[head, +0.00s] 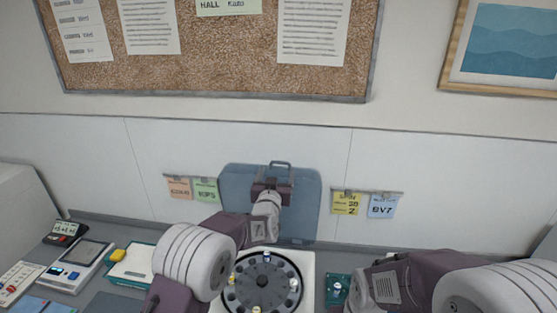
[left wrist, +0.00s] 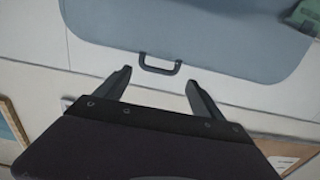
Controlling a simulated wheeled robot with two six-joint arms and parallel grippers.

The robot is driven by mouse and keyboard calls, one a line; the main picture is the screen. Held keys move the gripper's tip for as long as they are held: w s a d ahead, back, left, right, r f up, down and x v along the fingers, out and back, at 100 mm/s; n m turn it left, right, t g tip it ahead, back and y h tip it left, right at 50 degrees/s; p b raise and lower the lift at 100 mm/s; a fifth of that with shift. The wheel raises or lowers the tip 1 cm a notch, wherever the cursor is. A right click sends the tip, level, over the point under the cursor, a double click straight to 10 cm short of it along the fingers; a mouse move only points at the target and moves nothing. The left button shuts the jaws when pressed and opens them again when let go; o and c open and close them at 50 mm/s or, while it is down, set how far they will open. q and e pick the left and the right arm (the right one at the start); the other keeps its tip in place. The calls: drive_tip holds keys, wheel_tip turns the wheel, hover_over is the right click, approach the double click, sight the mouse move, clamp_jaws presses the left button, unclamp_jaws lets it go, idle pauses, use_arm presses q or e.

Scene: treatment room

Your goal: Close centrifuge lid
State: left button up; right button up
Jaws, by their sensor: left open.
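The centrifuge (head: 306,277) stands on the counter at the bottom middle of the head view, with its round dark rotor uncovered. Its blue-grey lid (head: 306,205) stands raised, upright at the back against the wall. A dark handle (head: 281,164) is at the lid's top edge. In the left wrist view the lid (left wrist: 200,35) fills the top and the handle (left wrist: 160,67) lies just beyond the fingertips, between them. My left gripper (left wrist: 159,76) is open and empty; in the head view the gripper (head: 273,175) is at the lid's top. My right gripper is not clearly visible.
A scale (head: 75,265) and a yellow item (head: 117,255) on a white-and-teal box (head: 134,266) stand at the left. A teal rack (head: 338,288) is right of the centrifuge. Note cards (head: 345,203) hang on the wall beside the lid.

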sight(279, 173)
use_arm(q)
drive_tip(key=w+p, duration=0.1)
drive_tip(key=w, duration=0.1)
drive_tip(key=w+d+p, duration=0.1)
drive_tip(key=w, duration=0.1)
drive_tip(key=shift+w+d+r, duration=0.1)
drive_tip(key=shift+d+r, duration=0.05)
drive_tip(key=shift+d, duration=0.05)
drive_tip(key=shift+w+d+p, duration=0.15)
drive_tip(key=shift+w+p, duration=0.1)
drive_tip(key=shift+p, duration=0.05)
drive_tip(key=shift+w, duration=0.15)
use_arm(e)
drive_tip(key=r, duration=0.3)
drive_tip(key=shift+s+d+r, duration=0.1)
drive_tip(key=shift+d+r, duration=0.15)
drive_tip(key=shift+r, duration=0.15)
use_arm(q)
drive_tip(key=shift+a, duration=0.2)
use_arm(e)
drive_tip(key=shift+a, duration=0.15)
